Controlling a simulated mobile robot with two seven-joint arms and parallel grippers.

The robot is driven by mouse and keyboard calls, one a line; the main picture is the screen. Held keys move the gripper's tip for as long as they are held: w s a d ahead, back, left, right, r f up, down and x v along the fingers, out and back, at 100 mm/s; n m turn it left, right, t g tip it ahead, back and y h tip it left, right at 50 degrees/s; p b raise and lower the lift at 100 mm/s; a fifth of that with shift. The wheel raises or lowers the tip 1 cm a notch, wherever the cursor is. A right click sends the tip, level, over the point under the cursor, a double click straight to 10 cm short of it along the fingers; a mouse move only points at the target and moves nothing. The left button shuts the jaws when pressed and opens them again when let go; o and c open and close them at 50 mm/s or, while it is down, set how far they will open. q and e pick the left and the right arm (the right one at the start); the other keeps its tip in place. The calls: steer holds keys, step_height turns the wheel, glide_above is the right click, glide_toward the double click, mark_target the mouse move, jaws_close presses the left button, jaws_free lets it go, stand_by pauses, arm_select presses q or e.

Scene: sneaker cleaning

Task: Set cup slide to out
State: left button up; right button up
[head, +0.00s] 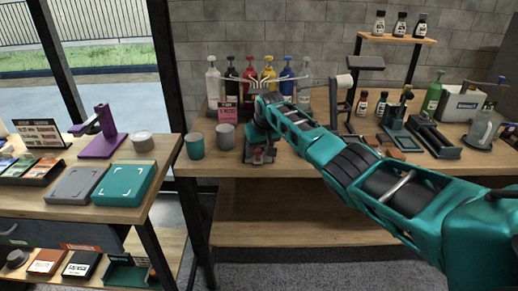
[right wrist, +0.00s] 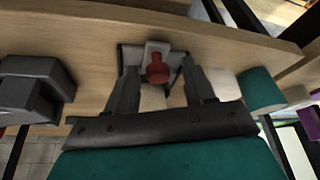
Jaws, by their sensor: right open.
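The cup slide appears to be a small pale block with a red knob (right wrist: 157,70), set between dark side rails at the table's front edge. In the head view the red knob (head: 258,155) shows small below my right wrist. My right gripper (head: 260,152) is open and points down at it. In the right wrist view the two dark fingers of my right gripper (right wrist: 161,78) stand on either side of the knob, with gaps visible. I cannot tell how far out the slide is. My left gripper is not in view.
Several pump bottles (head: 249,78) line the back. A dark grey block (right wrist: 38,88) shows left in the right wrist view. The shelf below (head: 290,225) is bare.

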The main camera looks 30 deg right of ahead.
steer(key=shift+d+r, duration=0.1)
steer(key=shift+s+r, duration=0.1)
steer(key=shift+r, duration=0.35)
steer(key=p+v, duration=0.2)
steer(key=v, duration=0.9)
steer(key=shift+s+r, duration=0.25)
steer(key=shift+r, duration=0.05)
